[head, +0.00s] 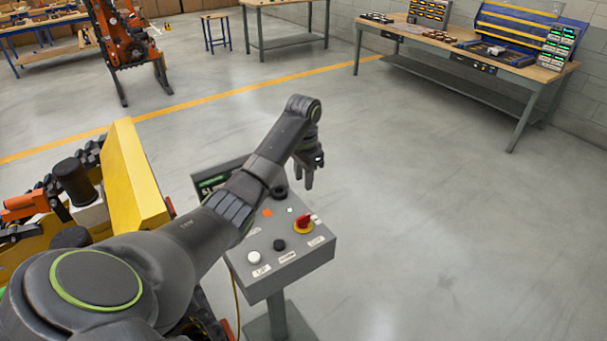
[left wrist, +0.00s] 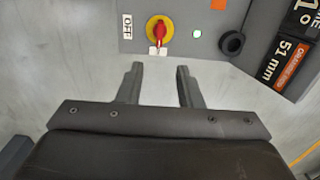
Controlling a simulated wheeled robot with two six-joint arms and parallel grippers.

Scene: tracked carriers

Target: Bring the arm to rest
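My left arm reaches in from the left in the head view, bent at the elbow. My left gripper (head: 307,177) points down beside the far right part of a grey control box (head: 290,280). In the left wrist view the two fingers of my left gripper (left wrist: 160,72) stand apart with nothing between them. They are short of the red rotary switch on a yellow disc (left wrist: 160,31), whose plate reads OFF. The switch (head: 304,223) also shows on the box top in the head view. My right gripper is in neither view.
The box also carries a white knob (head: 254,257), a black knob (head: 279,245) and a display partly behind my arm. A yellow-sided machine (head: 137,180) stands at the left. A workbench (head: 470,50) stands at the back right. The floor on the right is clear.

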